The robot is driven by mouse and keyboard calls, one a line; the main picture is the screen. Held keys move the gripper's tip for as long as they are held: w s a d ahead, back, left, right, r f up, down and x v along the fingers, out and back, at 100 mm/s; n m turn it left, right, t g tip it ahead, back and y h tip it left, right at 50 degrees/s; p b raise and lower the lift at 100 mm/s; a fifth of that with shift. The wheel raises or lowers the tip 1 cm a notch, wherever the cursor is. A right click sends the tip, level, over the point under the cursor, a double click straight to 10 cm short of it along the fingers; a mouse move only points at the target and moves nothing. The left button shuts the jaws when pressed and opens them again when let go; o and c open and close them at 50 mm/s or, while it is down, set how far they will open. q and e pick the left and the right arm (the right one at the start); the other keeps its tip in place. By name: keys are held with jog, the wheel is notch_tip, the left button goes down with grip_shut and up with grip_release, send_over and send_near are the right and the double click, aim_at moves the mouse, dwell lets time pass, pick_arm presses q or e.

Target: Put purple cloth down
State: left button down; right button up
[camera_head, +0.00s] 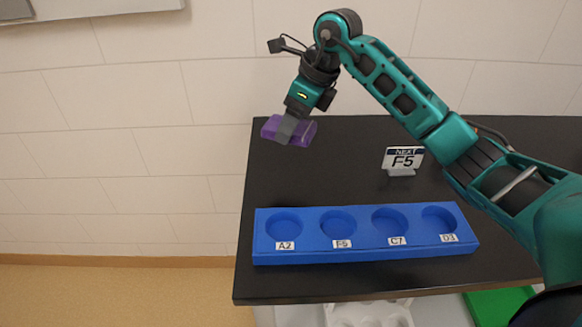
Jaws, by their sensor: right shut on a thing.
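My right gripper (289,130) is shut on the purple cloth (305,134), a folded purple piece. It shows at the back left corner of the black table (300,178). Grey fingers cover part of the cloth. I cannot tell whether the cloth touches the table top or hangs just above it. The left gripper is not in view.
A blue tray (262,258) with round wells labelled A2, F5, C7 and D3 lies along the table front. A sign (403,161) reading "NEXT F5" stands behind it. Bare table lies between cloth and tray. White and green items show below the table.

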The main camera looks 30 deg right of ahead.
aim_at(313, 130)
notch_tip(313, 130, down, 11)
jog(key=shift+f+b, duration=0.1)
jog(key=shift+b, duration=0.2)
jog(key=shift+f, duration=0.15)
jog(key=o, duration=0.9)
jog(key=shift+o, duration=0.2)
jog(key=shift+a, duration=0.1)
jog(key=shift+r, duration=0.3)
jog(key=v, duration=1.1)
jog(key=shift+s+r+p, duration=0.1)
jog(key=shift+r+p, duration=0.2)
jog(key=shift+p, duration=0.05)
